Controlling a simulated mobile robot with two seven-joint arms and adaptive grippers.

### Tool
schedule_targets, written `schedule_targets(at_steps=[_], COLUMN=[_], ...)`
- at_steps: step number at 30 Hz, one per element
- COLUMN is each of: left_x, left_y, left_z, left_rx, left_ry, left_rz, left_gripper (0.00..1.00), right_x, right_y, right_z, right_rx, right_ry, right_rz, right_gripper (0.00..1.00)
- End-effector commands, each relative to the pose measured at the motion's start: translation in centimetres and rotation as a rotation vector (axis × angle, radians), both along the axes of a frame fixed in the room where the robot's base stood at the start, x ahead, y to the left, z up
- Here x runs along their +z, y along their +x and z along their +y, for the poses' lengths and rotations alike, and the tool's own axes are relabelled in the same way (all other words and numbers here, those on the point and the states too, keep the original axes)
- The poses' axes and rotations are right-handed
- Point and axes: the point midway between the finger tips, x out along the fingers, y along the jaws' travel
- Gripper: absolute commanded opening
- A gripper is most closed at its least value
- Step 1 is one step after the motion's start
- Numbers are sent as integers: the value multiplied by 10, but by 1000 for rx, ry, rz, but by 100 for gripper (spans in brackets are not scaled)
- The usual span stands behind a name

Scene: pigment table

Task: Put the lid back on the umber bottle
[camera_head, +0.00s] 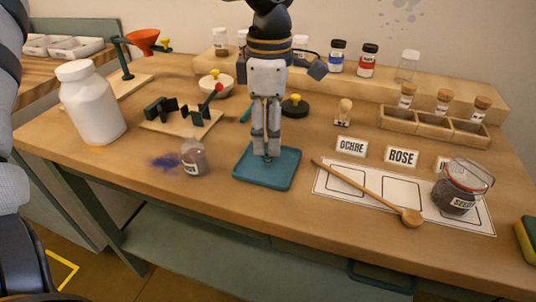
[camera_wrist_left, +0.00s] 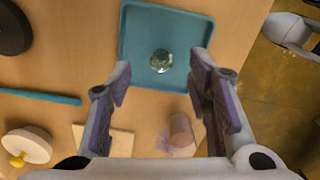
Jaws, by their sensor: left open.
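A small glass bottle with brownish-grey contents (camera_head: 193,159), apparently the umber bottle, stands upright left of the teal tray; its label is too small to read surely. It also shows in the left wrist view (camera_wrist_left: 181,130). A shiny round glass piece (camera_wrist_left: 161,61), possibly its lid, lies on the teal tray (camera_wrist_left: 138,45). In the head view my gripper hides it. My left gripper (camera_head: 266,152) points down over the tray (camera_head: 283,178), open and empty. In the wrist view its fingertips (camera_wrist_left: 163,63) lie either side of the glass piece. My right gripper is not in view.
Purple-blue powder (camera_head: 163,162) lies beside the bottle. A white jar (camera_head: 92,105) stands at left, and a wooden board with dark blocks (camera_head: 200,128) is behind. A wooden spoon (camera_head: 375,195) and a clamp jar (camera_head: 461,188) are on the right mat.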

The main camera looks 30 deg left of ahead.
Motion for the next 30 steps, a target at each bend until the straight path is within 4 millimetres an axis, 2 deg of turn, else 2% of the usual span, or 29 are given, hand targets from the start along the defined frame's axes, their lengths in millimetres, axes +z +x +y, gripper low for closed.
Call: schedule_targets(at_steps=[3, 7, 18, 19, 24, 30], left_x=[-23, -39, -42, -42, -41, -41], left_y=[-4, -3, -3, -3, -3, -3], left_z=[1, 0, 1, 1, 1, 1], left_rx=[-1, 1, 1, 1, 1, 1], left_ry=[2, 0, 0, 0, 0, 0], left_rz=[5, 3, -1, -1, -1, 0], left_gripper=[46, 46, 46, 44, 8, 8], right_x=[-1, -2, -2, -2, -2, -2], right_y=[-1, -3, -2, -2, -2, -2], right_z=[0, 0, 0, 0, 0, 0], right_rx=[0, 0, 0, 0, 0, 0], right_ry=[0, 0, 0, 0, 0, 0], right_rz=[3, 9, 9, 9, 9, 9], right_gripper=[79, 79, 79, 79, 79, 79])
